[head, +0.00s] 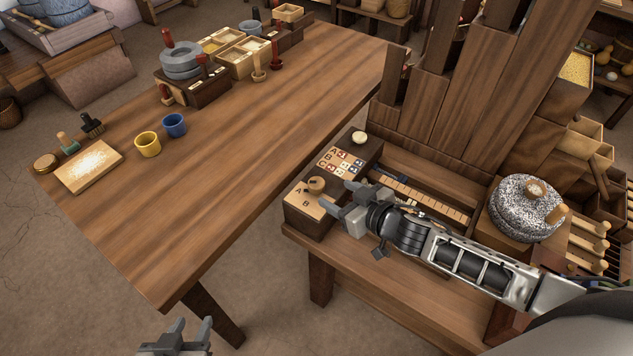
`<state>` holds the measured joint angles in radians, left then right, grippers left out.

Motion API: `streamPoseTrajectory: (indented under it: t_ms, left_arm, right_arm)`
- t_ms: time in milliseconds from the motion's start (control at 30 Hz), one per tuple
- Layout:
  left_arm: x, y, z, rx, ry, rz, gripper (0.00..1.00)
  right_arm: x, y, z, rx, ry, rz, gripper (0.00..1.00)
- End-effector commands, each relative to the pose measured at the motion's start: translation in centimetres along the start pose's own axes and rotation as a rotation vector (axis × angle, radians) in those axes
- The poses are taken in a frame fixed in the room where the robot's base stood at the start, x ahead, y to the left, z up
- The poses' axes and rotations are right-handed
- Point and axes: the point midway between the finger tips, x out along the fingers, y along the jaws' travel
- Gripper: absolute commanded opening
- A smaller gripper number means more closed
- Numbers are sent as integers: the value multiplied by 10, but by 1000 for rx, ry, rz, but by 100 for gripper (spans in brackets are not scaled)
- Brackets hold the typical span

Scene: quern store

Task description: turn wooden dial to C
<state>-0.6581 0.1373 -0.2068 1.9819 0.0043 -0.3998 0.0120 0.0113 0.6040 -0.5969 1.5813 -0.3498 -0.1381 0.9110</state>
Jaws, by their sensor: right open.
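The wooden dial (316,184) is a small round knob on the front plate of a dark box (303,224) at the near left end of the bench. Letters A and B show on the pale plate beside it. I cannot see a C on that plate; my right gripper may hide it. I cannot tell clearly which letter the dial points to. My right gripper (338,200) is open, just right of and near the dial, its fingers over the plate's right side. Contact with the dial is unclear. My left gripper (190,336) is open and empty at the bottom edge, far from the box.
A lettered chart (342,162) and pale round knob (360,137) sit farther back on the box. A slotted wooden strip (430,200) lies behind my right arm. A speckled quern (524,208) stands right. The long table (220,150) holds cups and boxes; its near part is clear.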

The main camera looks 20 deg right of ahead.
Motion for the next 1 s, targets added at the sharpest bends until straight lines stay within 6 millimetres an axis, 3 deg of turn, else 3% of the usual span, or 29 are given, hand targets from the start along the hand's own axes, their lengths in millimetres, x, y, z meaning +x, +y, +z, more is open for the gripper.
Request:
streamPoseTrajectory:
  t_ms: [200,400,600,867,1000]
  left_arm:
    - [3,0,2,1,3,0,36]
    - [5,-1,1,2,8,2,36]
    - [5,0,-3,3,18,3,36]
    - [5,0,-2,3,17,4,36]
    - [5,0,-2,3,15,5,36]
  right_arm:
    - [49,0,0,1,2,0,59]
    - [79,-1,1,1,1,-1,59]
    - [90,-1,0,1,0,-1,59]
    - [90,-1,0,1,-1,-1,59]
    - [90,-1,0,1,-1,-1,20]
